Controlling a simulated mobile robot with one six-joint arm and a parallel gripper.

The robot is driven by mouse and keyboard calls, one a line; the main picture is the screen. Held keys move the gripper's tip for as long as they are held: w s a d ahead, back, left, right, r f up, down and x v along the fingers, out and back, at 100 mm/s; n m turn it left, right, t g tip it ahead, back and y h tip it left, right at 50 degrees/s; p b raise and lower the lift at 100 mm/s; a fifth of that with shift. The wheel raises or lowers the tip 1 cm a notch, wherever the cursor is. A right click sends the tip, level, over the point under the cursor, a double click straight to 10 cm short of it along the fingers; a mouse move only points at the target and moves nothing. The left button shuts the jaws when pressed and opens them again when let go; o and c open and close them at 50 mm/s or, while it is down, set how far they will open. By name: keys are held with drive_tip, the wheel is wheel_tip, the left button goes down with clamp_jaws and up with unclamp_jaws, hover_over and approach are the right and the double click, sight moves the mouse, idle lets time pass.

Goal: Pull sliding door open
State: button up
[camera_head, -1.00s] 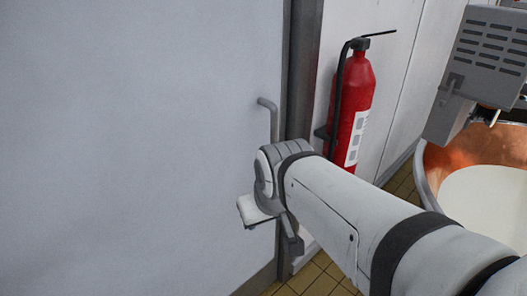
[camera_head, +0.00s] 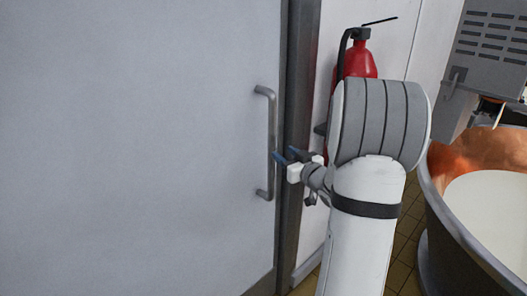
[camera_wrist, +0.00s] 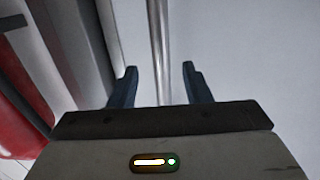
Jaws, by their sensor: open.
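The pale grey sliding door (camera_head: 140,150) fills the left of the head view. Its edge lies against the dark frame post (camera_head: 300,70). A grey vertical bar handle (camera_head: 272,115) is fixed near that edge. My gripper (camera_head: 284,155) is open at the handle's middle height, reaching in from the right. In the wrist view the handle bar (camera_wrist: 159,35) runs upright between the two blue fingers of my gripper (camera_wrist: 159,72), with a gap on each side. How deep the bar sits between the fingers is hard to tell.
A red fire extinguisher (camera_head: 357,62) hangs on the wall right of the post, partly hidden by my arm. A copper vat (camera_head: 455,155) of pale liquid stands at the right, under a grey slotted box (camera_head: 490,45). Tiled floor (camera_head: 405,245) shows between.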

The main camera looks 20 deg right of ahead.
sight(274, 147)
drive_tip(key=shift+w+f, duration=0.1)
drive_tip(key=shift+w, duration=0.35)
drive_tip(key=w, duration=0.2)
drive_tip(key=w+p, duration=0.1)
drive_tip(key=w, duration=0.1)
drive_tip(key=w+a+p, duration=0.1)
drive_tip(key=w, duration=0.1)
drive_tip(key=shift+w, duration=0.35)
drive_tip(key=shift+c, duration=0.3)
clamp_jaws()
